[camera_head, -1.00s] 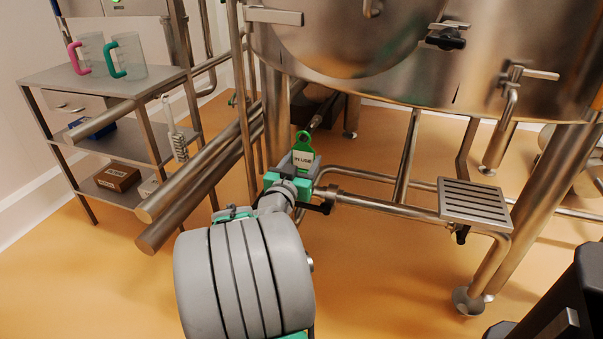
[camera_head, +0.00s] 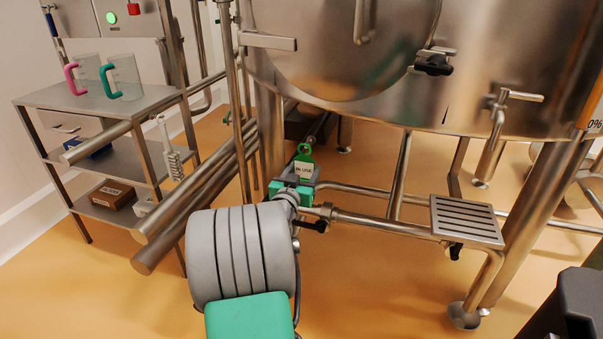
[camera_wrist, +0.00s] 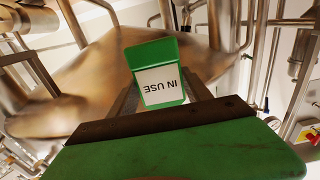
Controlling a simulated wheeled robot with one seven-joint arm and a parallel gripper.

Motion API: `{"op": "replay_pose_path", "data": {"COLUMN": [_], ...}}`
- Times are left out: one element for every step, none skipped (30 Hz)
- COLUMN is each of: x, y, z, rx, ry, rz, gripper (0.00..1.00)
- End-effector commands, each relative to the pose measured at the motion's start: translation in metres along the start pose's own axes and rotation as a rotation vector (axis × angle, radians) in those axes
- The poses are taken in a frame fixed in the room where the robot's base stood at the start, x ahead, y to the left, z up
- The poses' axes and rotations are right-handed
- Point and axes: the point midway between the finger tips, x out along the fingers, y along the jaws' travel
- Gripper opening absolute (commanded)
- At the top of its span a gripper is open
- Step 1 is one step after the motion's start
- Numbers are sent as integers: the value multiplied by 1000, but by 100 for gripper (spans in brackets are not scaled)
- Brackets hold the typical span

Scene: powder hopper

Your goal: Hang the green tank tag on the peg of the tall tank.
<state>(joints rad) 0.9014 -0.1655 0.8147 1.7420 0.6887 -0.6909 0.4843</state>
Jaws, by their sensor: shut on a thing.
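The green tank tag (camera_head: 304,164) has a white "IN USE" label and a ring at its top. My gripper (camera_head: 297,186) is shut on its lower part and holds it upright, ring up, in the head view. The wrist view also shows the tag (camera_wrist: 160,75) between the fingers, its label upside down in that picture. The tall steel tank (camera_head: 340,70) stands behind and above the tag. Several fittings stick out of its front, such as a handle (camera_head: 518,95) and a black-knobbed valve (camera_head: 433,65). I cannot tell which part is the peg.
Steel pipes (camera_head: 200,200) run beside my arm on the left. A grated step (camera_head: 466,220) and a horizontal pipe (camera_head: 385,222) lie to the right of my gripper. A steel cart (camera_head: 100,97) with two jugs stands at the left. Orange floor lies open in front.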

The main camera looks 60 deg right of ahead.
Motion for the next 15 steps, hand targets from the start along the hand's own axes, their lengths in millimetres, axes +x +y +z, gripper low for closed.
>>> {"op": "replay_pose_path", "data": {"x": [4,6,9,11,13,16,18,20,23,24,26,28,30,32,34], "y": [0,1,1,1,1,0,0,0,1,1,1,1,1,1,1], "z": [-1,-1,-1,0,0,0,0,0,0,3,6,8,9,10,11], "rx": [0,0,0,0,0,0,-1,-1,-1,0,0,1,1,0,0], "ry": [0,1,0,0,0,0,0,-1,0,1,1,1,1,1,2], "rz": [1,2,2,2,2,1,1,1,2,2,2,2,1,1,1], "gripper": [18,18,18,18,18,18,18,18,18,18,18,18,18,18,18]}}
